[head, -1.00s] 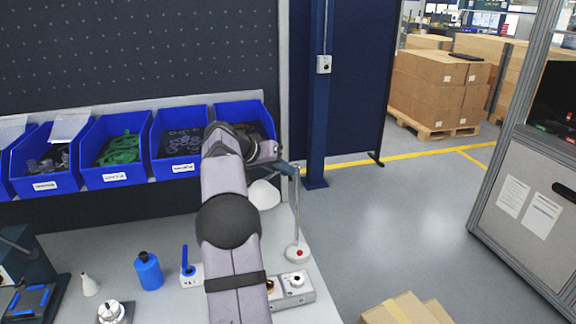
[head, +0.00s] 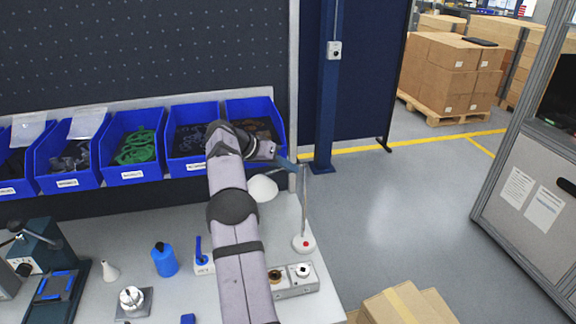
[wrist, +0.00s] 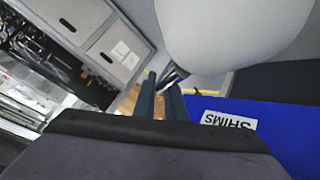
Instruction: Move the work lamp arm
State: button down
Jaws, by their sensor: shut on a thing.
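The work lamp has a round white base with a red button (head: 304,243), a thin upright pole (head: 304,205) and a white shade (head: 263,188). It stands at the right edge of the bench. My gripper (head: 291,164) is at the top of the lamp, above the shade. In the wrist view my gripper's two blue-grey fingers (wrist: 160,103) are shut on the metal lamp arm (wrist: 174,76), just beside the large white shade (wrist: 235,30). The exact contact between fingers and lamp arm is partly hidden.
Blue bins (head: 131,150) with parts line the back of the bench, close behind the lamp. A blue bottle (head: 165,260), a blue-handled tool (head: 200,255) and a grey block with knobs (head: 292,279) stand in front. Open floor (head: 390,220) lies to the right.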

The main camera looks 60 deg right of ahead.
jog(key=c, duration=1.8)
grip_release()
jog(key=shift+w+a+r, duration=0.1)
jog(key=shift+w+a+r+b, duration=0.15)
jog(key=shift+a+b, duration=0.05)
jog(key=shift+b, duration=0.15)
jog(key=b+v, duration=0.1)
jog(key=v, duration=0.5)
jog(key=shift+a+r, duration=0.2)
jog(key=shift+r, duration=0.05)
